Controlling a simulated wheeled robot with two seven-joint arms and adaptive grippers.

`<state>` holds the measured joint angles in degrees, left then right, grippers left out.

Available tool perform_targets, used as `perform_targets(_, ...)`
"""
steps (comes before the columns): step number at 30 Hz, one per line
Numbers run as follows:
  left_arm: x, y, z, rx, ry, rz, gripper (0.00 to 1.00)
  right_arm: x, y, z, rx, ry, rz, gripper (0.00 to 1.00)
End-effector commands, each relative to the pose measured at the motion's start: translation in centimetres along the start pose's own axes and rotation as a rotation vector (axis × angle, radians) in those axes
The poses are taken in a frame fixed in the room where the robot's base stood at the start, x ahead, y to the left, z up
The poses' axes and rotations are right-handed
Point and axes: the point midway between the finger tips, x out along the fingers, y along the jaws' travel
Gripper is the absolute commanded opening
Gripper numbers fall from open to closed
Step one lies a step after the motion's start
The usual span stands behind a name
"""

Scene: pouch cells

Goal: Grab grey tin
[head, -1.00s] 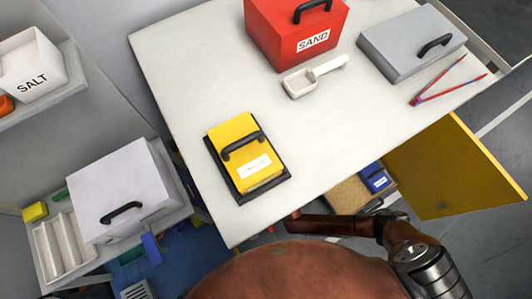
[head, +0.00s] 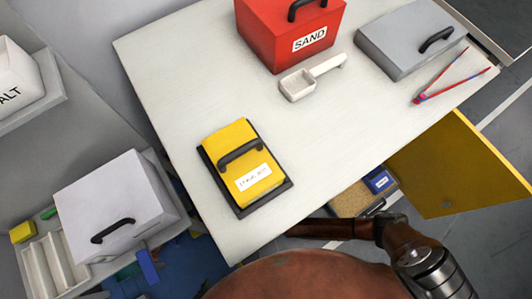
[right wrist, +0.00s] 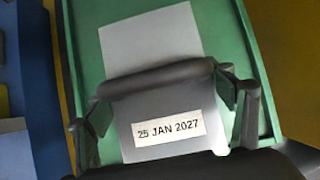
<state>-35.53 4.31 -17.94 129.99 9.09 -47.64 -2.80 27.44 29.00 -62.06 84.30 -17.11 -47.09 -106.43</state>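A grey tin (right wrist: 170,95) with a dark bar handle (right wrist: 155,78) and a white label reading "25 JAN 2027" lies on a green tray (right wrist: 235,45) in the right wrist view. My right gripper (right wrist: 166,108) has its fingers apart, one toward each end of the handle. I cannot tell whether they touch it. This tin is not clearly visible in the head view. At most a dark sliver of my left gripper shows at the bottom left of the head view; its fingers cannot be made out.
A yellow tin (head: 240,160) on a black tray, a red SAND box (head: 270,40), a white scoop (head: 298,85), a grey case (head: 405,42) and red-blue tongs (head: 450,82) are on the white table (head: 180,85). A yellow door (head: 455,165) stands open below, near a blue tin (head: 379,181).

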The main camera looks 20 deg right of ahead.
Motion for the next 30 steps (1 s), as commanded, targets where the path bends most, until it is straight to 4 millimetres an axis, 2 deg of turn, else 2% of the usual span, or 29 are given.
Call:
perform_targets(2, 0.01, -0.01, -0.01, 0.0, 0.0, 0.0, 0.4, 0.0, 0.01, -0.02, 0.0, 0.0, 0.0, 0.69)
perform_targets(24, 0.02, -0.01, 0.01, 0.0, -0.001, 0.0, 0.4, 0.03, -0.02, -0.07, 0.0, 0.001, -0.001, 0.18)
perform_targets(30, 0.01, 0.0, 0.0, 0.0, -0.001, 0.0, 0.4, -0.03, 0.08, 0.26, -0.001, -0.004, 0.001, 0.17)
